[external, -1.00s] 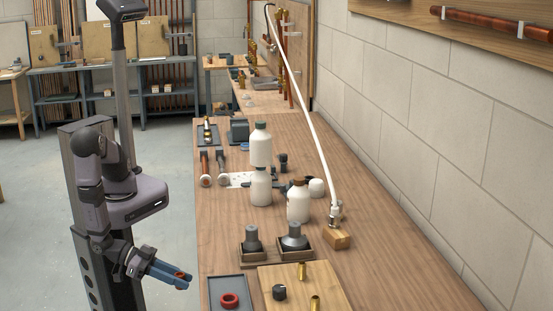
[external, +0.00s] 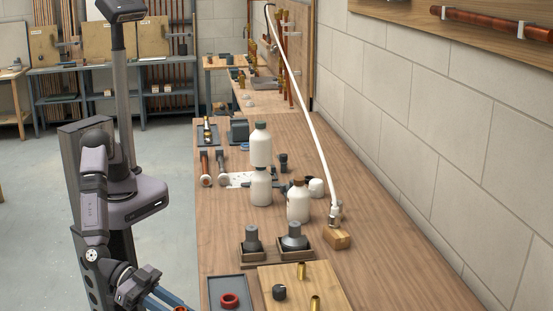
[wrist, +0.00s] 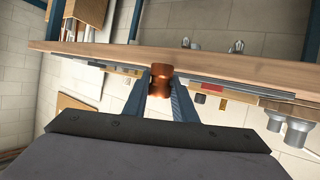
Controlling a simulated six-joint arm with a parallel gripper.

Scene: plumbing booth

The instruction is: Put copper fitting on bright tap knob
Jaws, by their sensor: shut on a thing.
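My gripper (external: 172,304) hangs low at the left of the bench, off its edge, and its tips run near the bottom of the external view. In the wrist view my gripper (wrist: 159,88) is shut on the copper fitting (wrist: 159,82), a short copper tube held between the fingertips. Two grey knob-like pieces stand upright in small wooden trays on the bench, a left one (external: 252,238) and a right one (external: 294,237). I cannot tell for sure which one is the bright tap knob. The fitting is well apart from both.
A grey tray (external: 227,283) with a red-orange ring (external: 229,300) lies at the bench's near left edge. Beside it, a wooden board (external: 330,290) carries a black knob (external: 279,292) and brass pieces.

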